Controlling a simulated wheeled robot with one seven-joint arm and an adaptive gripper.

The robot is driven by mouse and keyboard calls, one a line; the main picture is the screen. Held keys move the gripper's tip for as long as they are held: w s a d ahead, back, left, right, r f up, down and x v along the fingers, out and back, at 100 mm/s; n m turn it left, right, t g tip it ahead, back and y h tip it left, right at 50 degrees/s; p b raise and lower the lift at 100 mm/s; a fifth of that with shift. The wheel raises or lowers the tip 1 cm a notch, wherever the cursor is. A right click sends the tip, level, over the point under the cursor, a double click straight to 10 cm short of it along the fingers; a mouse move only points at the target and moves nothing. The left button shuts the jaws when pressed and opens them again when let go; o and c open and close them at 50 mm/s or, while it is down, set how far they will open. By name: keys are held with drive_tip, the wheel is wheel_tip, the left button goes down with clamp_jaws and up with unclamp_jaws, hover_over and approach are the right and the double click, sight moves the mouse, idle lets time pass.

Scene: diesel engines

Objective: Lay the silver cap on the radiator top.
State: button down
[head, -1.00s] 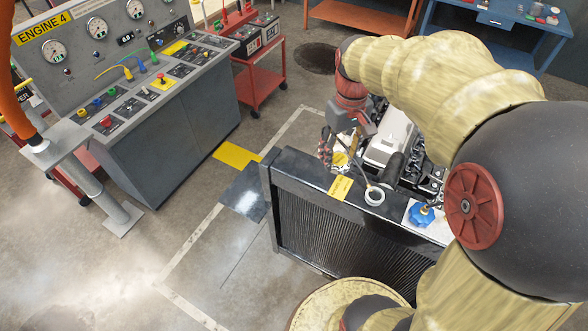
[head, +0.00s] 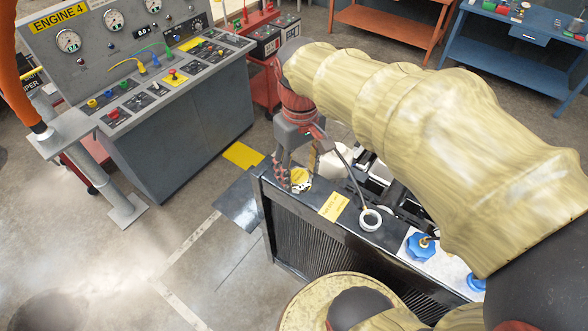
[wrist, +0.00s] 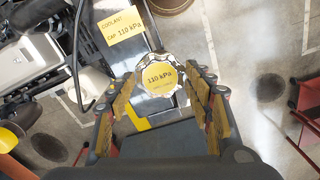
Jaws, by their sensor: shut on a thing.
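The silver cap (wrist: 160,77) has a scalloped rim and a round yellow label reading 110 kPa. In the wrist view it sits between the fingers of my gripper (wrist: 168,88), which is shut on it. In the head view my gripper (head: 297,172) points down over the left end of the black radiator top (head: 392,236). The cap (head: 300,180) shows partly behind a finger there. I cannot tell whether the cap touches the radiator top. A pale ring-shaped filler neck (head: 370,219) stands to the right on the radiator top.
A yellow coolant-cap label (head: 334,207) lies between the cap and the filler neck. A white sheet with a blue cap (head: 421,247) is farther right. A dark hose rises beside my gripper. The engine stands behind, and a grey control console (head: 185,125) is left.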

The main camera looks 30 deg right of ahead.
drive_tip(key=w+d+f, duration=0.1)
drive_tip(key=w+f, duration=0.1)
drive_tip(key=w+d+f, duration=0.1)
drive_tip(key=w+f, duration=0.1)
drive_tip(key=w+d+f+p, duration=0.1)
drive_tip(key=w+f, duration=0.1)
drive_tip(key=shift+w+d+f, duration=0.1)
drive_tip(key=shift+w, duration=0.05)
drive_tip(key=f, duration=0.2)
drive_tip(key=w+f, duration=0.1)
drive_tip(key=shift+d+f, duration=0.25)
drive_tip(key=shift+f, duration=0.05)
drive_tip(key=shift+s+f, duration=0.15)
drive_tip(key=shift+f, duration=0.1)
drive_tip(key=shift+f, duration=0.15)
drive_tip(key=c, duration=0.8)
unclamp_jaws()
